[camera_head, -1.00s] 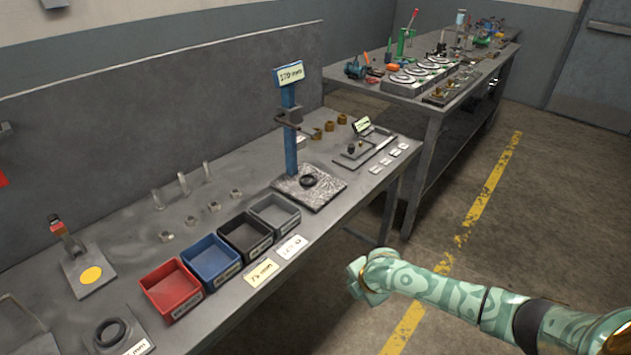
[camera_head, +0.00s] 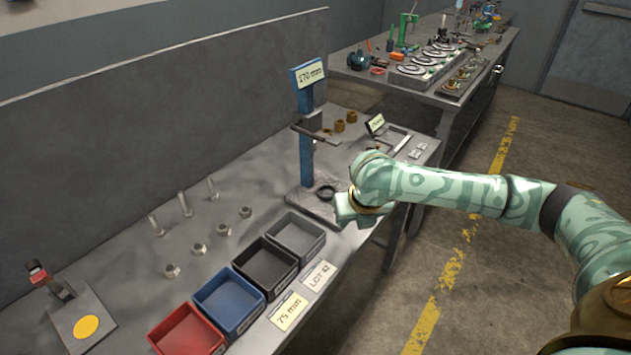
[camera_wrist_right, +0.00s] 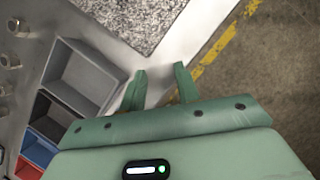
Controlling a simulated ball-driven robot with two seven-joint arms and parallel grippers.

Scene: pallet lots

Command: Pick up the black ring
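A black ring (camera_head: 325,192) lies on the speckled grey plate (camera_head: 307,203) at the foot of the blue post (camera_head: 306,145). In the head view my right gripper (camera_head: 345,218) is just in front of the plate and hides part of it. In the right wrist view the two green fingers (camera_wrist_right: 160,70) stand apart with nothing between them, above the table edge. The speckled plate (camera_wrist_right: 135,18) shows there beyond the fingers, but the ring does not show. My left gripper is not in view.
Grey, black, blue and red bins (camera_head: 187,330) stand in a row left of the gripper, with two labels (camera_head: 318,275) in front. Several metal nuts and pins (camera_head: 186,205) stand behind. The post carries a 170 mm sign (camera_head: 309,73) and a side arm above the plate.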

